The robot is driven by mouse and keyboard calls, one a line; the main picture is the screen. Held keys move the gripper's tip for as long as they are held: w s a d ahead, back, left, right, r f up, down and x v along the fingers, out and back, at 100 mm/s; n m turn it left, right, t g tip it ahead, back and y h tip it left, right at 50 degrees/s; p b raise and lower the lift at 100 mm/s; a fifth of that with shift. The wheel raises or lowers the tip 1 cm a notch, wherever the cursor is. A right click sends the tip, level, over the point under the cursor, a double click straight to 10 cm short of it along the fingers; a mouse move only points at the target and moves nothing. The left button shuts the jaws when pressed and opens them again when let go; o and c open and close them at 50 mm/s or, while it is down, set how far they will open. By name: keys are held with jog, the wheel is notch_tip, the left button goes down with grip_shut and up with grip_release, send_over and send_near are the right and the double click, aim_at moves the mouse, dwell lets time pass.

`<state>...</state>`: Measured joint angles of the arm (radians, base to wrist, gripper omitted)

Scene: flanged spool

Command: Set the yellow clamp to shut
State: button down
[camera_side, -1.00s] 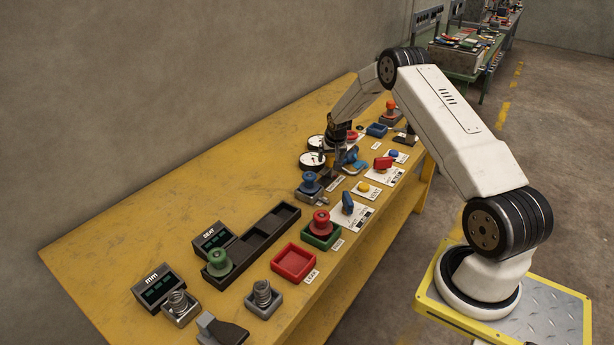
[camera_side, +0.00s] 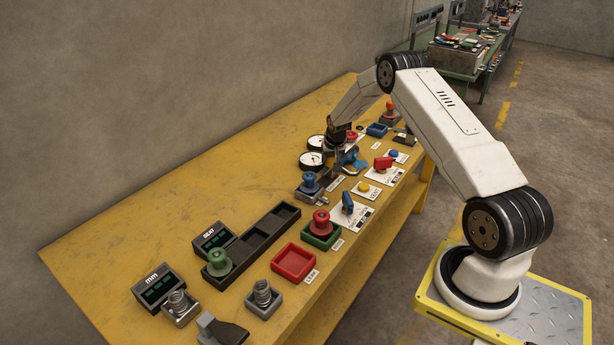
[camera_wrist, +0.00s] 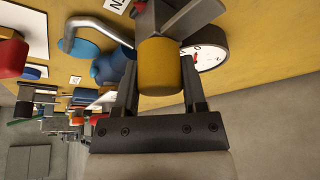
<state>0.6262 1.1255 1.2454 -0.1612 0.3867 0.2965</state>
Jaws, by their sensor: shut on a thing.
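The yellow clamp shows in the wrist view as a rounded yellow grip (camera_wrist: 160,66) on a grey metal arm. My gripper (camera_wrist: 160,75) has one finger on each side of this grip and is shut on it. The rest of the clamp runs out of the top of the wrist view. In the side view my gripper (camera_side: 337,148) is low over the far part of the bench. There the yellow grip is hidden or too small to tell, and so is the clamp's exact angle.
A white dial gauge (camera_wrist: 212,58) stands close to the right finger. A blue part (camera_wrist: 112,66) and a bent metal rod (camera_wrist: 95,22) are on the left. In the side view a blue knob (camera_side: 310,180) stands nearby. The bench's left part (camera_side: 150,220) is bare.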

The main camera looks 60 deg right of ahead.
aim_at(323, 172)
jog(key=shift+a, duration=0.1)
jog(key=shift+w+a, duration=0.1)
jog(key=shift+a, duration=2.35)
jog(key=shift+c, duration=0.7)
grip_release()
jog(key=shift+r, duration=0.1)
